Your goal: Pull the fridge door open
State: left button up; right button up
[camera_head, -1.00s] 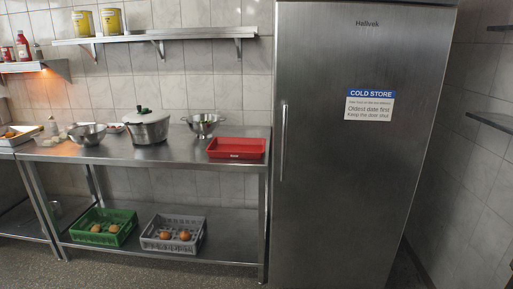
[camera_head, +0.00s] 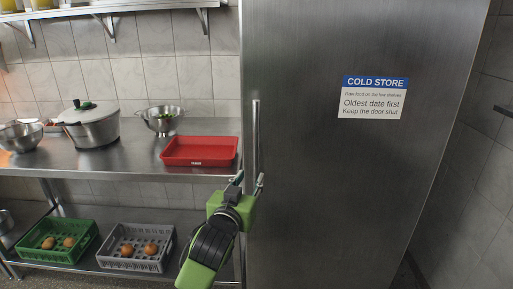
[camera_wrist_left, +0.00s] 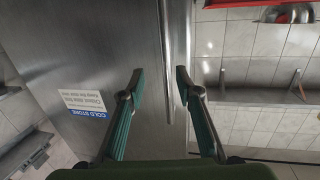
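The steel fridge door (camera_head: 340,190) fills the right half of the head view and looks shut. Its vertical bar handle (camera_head: 256,135) runs along the door's left edge. My left gripper (camera_head: 249,181) is raised at the lower end of the handle. In the left wrist view my left gripper (camera_wrist_left: 157,84) is open, its two fingers apart. The handle (camera_wrist_left: 166,65) shows between the fingers there, with no finger visibly closed on it. The fridge door (camera_wrist_left: 90,50) lies on the left of that view. My right gripper is not in view.
A steel table (camera_head: 120,158) stands left of the fridge. A red tray (camera_head: 200,151) lies on it near the handle, beside a colander (camera_head: 162,119) and a lidded pot (camera_head: 91,126). Green (camera_head: 57,240) and grey crates (camera_head: 136,247) sit on the lower shelf.

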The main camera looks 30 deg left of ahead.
aim_at(255, 147)
pick_arm(q)
notch_tip(255, 147, up, 5)
jog(key=s, duration=0.1)
jog(key=shift+t+y, duration=0.3)
jog(key=shift+t, duration=0.1)
jog(key=x, duration=0.4)
jog(key=p+x, duration=0.1)
jog(key=x, duration=0.7)
jog(key=shift+a+f+p, duration=0.3)
jog(key=shift+f, duration=0.1)
jog(key=shift+w+a, duration=0.2)
jog(key=shift+w, duration=0.3)
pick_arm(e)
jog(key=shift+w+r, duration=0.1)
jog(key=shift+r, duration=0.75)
pick_arm(q)
grip_shut()
